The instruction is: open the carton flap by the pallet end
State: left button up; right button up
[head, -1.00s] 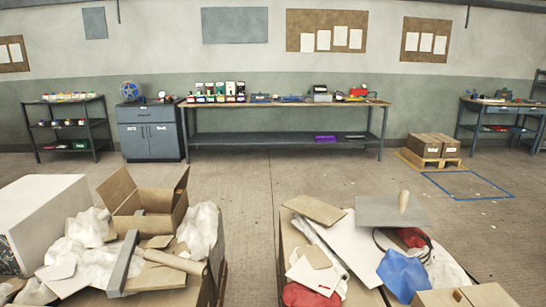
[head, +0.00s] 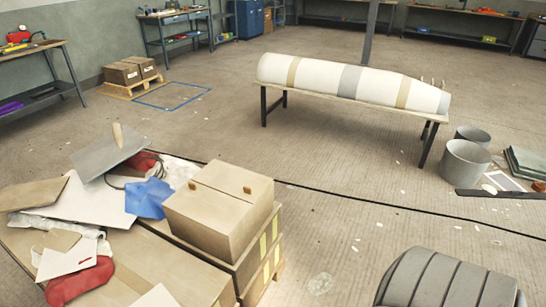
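A closed brown carton (head: 210,225) stands at the right end of the near load. Its top shows a seam between two flaps, the far flap (head: 236,180) and the near flap (head: 205,205). The carton sits on larger cardboard boxes with yellow marks on the side (head: 262,260). Pale wood, perhaps a pallet, shows low at the right edge. Two smaller cartons (head: 122,74) sit on a distant pallet (head: 130,88). Neither of my grippers is in view.
Scrap board, a blue cloth (head: 147,198) and a red bag (head: 80,281) lie left of the carton. A grey ribbed object (head: 450,280) is at the lower right. A bench with a white mould (head: 330,75) and buckets (head: 465,160) stand beyond.

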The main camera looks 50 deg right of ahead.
aim_at(231, 177)
jog(key=z, duration=1.15)
jog(key=i+l, duration=0.4)
jog(key=l, duration=0.05)
